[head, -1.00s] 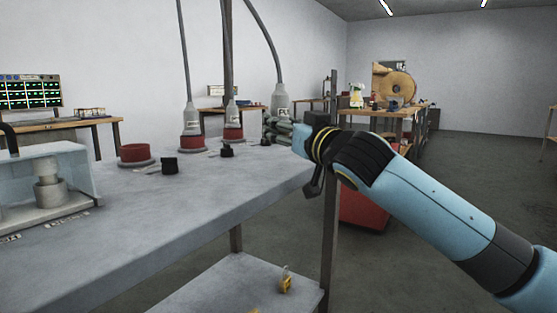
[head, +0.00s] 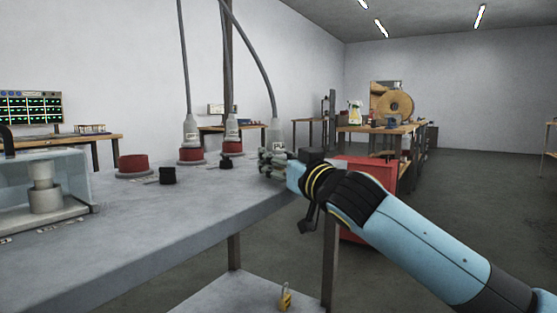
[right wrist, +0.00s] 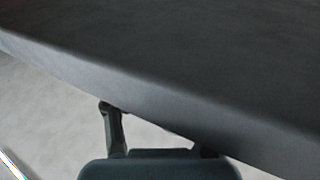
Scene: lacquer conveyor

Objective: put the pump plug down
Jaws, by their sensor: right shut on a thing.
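The pump plug (head: 278,135) is a pale grey tapered plug with a label, on a grey cable from above. My right gripper (head: 271,161), grey-green, appears shut on its lower part, over the far right end of the grey table (head: 130,230). The plug's bottom is hidden behind the gripper. Two similar plugs stand upright at red sockets, a left one (head: 191,131) and a right one (head: 232,129). Another red socket (head: 133,163) stands open to their left. My left gripper is out of view.
Black caps stand in front of the sockets, one left (head: 168,175) and one right (head: 226,163). A clear-sided case (head: 75,180) stands at the table's left. A red cabinet (head: 362,175) is behind my right arm. The table's front middle is clear.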

